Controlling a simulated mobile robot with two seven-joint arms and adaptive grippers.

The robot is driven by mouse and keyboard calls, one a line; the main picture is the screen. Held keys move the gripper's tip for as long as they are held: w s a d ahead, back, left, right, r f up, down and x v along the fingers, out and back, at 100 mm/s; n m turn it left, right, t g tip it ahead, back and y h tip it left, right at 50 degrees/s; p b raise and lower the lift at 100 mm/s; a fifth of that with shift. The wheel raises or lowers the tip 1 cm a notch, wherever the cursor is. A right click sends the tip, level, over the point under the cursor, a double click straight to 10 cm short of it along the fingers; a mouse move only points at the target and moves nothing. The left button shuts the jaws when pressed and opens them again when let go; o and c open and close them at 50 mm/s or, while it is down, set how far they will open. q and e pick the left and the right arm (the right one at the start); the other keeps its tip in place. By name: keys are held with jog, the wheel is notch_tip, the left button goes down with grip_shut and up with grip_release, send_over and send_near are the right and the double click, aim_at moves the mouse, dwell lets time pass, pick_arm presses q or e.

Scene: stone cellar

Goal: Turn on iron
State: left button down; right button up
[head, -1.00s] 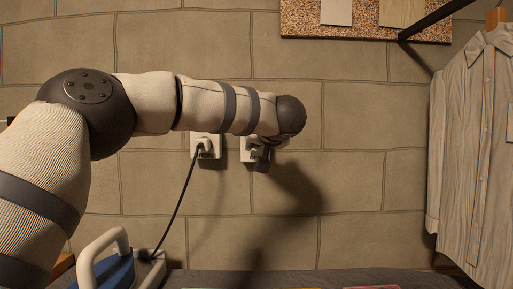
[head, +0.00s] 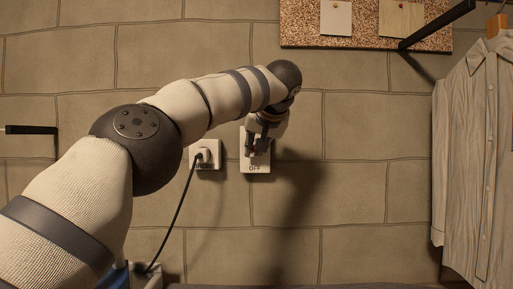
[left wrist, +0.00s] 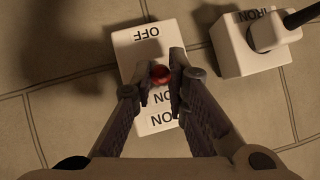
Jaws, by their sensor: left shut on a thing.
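A white switch box (head: 255,168) is fixed to the wall, with an OFF label at its lower end in the head view. In the left wrist view the box (left wrist: 141,46) shows OFF at one end and ON at the other, with a red knob (left wrist: 160,74) between them. My left gripper (head: 256,150) is at the box, its fingertips (left wrist: 160,76) shut around the red knob. Only a bit of the blue iron (head: 117,277) shows at the bottom left of the head view, partly behind my arm. My right gripper is not in view.
A white socket (head: 207,155) labelled IRON, with a plug and dark cord (head: 178,216), is beside the switch box. A striped shirt (head: 467,160) hangs at the right, and a cork board (head: 366,24) is above. The wall between is bare.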

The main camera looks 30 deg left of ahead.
pick_arm(q)
jog(key=c, duration=1.6)
grip_release()
jog(key=shift+o, duration=0.2)
jog(key=v, duration=1.2)
